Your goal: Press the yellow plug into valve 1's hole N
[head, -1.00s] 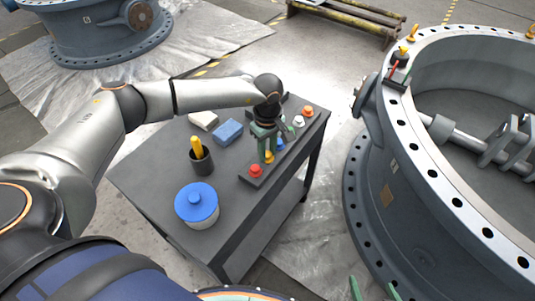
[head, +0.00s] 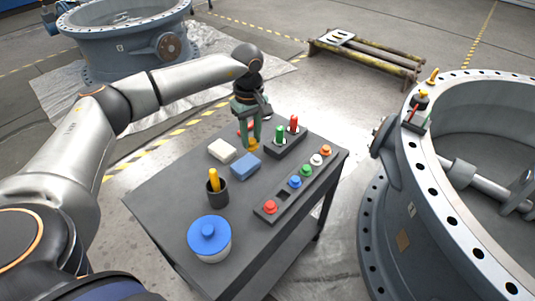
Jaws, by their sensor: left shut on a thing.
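My left gripper (head: 251,138) is shut on the yellow plug (head: 253,146), which shows just under its green fingertips. It is over the far part of the grey cart, near the holder with green and red sticks. The plug rack (head: 261,215) on the cart holds red, blue, green, white and orange plugs, with one empty slot between red and blue. A large grey valve body (head: 395,185) with a ring of flange holes stands at right. Another valve (head: 122,48) stands at far left. I cannot read which is valve 1 or which hole is N. My right gripper is out of view.
The cart (head: 160,215) also carries a blue-lidded pot (head: 209,238), a black cup (head: 217,191), a blue block (head: 245,167), a white block (head: 222,150) and the stick holder (head: 287,141). A low pipe rack (head: 365,57) stands behind. Open floor lies between cart and right valve.

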